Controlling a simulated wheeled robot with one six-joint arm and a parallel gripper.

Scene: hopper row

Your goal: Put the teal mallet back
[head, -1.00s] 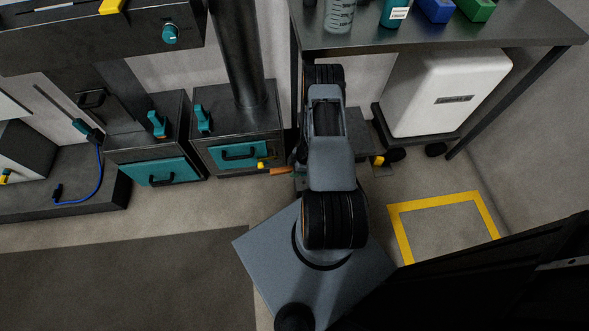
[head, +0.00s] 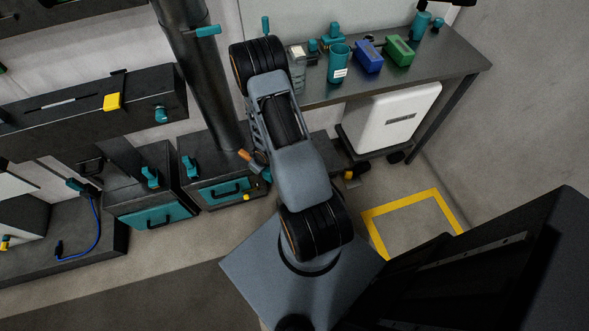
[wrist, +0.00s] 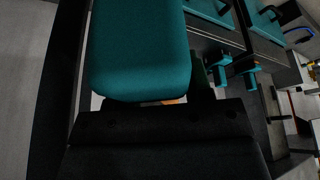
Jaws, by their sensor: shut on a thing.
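The teal mallet's head (wrist: 140,45) fills the upper left of the wrist view, close to the camera. A bit of its orange handle (wrist: 173,101) shows between the dark fingers of my gripper (wrist: 150,103), which is shut on it. In the head view the orange handle (head: 250,160) sticks out to the left of my arm, in front of the right-hand teal-fronted box.
A metal bench (head: 440,72) carries a teal cup (head: 339,62), a blue bin (head: 369,57) and a green bin (head: 400,51). A white cabinet (head: 390,120) stands beneath. A dark pillar (head: 205,75) rises left of my arm. The yellow floor outline (head: 376,233) is empty.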

